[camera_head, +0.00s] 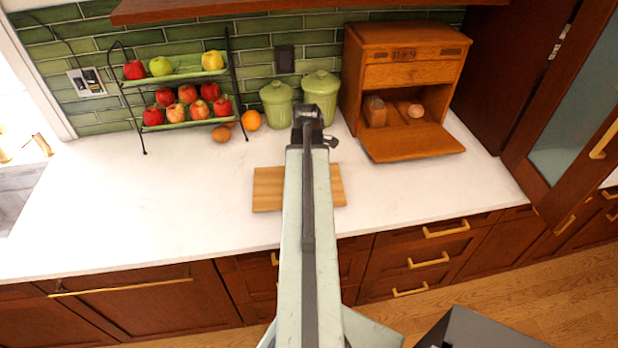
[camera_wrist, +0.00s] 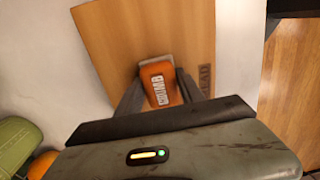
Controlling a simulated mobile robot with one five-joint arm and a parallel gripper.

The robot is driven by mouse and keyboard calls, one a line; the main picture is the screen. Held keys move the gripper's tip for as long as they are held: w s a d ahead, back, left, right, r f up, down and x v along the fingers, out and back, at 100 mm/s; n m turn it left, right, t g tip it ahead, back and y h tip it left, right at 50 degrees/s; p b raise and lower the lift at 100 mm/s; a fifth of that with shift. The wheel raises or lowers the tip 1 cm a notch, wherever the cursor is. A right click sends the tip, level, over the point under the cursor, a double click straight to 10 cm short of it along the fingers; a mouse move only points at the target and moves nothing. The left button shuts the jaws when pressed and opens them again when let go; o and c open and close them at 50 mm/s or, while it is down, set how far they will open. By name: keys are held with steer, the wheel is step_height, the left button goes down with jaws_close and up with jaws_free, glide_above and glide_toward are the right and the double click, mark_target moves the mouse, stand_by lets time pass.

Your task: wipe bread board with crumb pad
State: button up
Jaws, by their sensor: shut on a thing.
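The bread board (camera_head: 267,188) is a flat wooden board on the white counter, with its middle hidden behind my arm in the head view. In the wrist view the board (camera_wrist: 115,40) fills the upper middle, with partly covered dark lettering near its right edge. The crumb pad (camera_wrist: 158,84) is orange with pale lettering and a greyish far edge. My gripper (camera_wrist: 160,88) is shut on the pad, one finger on each side, over the board. I cannot tell whether the pad touches the board. The pad is not visible in the head view.
Two green canisters (camera_head: 277,104) and an orange (camera_head: 251,120) stand behind the board. A fruit rack (camera_head: 185,124) stands at the back left. A wooden bread box (camera_head: 415,75) with its door lowered stands at the back right. The left counter (camera_head: 120,215) is clear.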

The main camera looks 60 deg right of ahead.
steer(key=shift+w+a, duration=0.6)
steer(key=shift+w, duration=0.3)
steer(key=shift+w+a, duration=0.65)
steer(key=shift+w, duration=0.3)
steer(key=shift+w+a, duration=0.6)
steer(key=shift+w, duration=0.3)
steer(key=shift+w+d+f, duration=0.15)
steer(key=shift+d, duration=0.2)
steer(key=shift+s+d, duration=0.7)
steer(key=shift+s, duration=0.3)
steer(key=shift+s+d, duration=0.75)
steer(key=shift+s, duration=0.25)
steer(key=shift+s+d, duration=0.7)
steer(key=shift+s, duration=0.3)
steer(key=shift+w+a, duration=0.55)
steer(key=shift+w, duration=0.25)
steer(key=shift+w+a, duration=0.5)
steer(key=shift+w, duration=0.25)
steer(key=shift+w+a, duration=0.55)
steer(key=shift+w, duration=0.2)
steer(key=shift+w+a, duration=0.55)
steer(key=shift+w, duration=0.15)
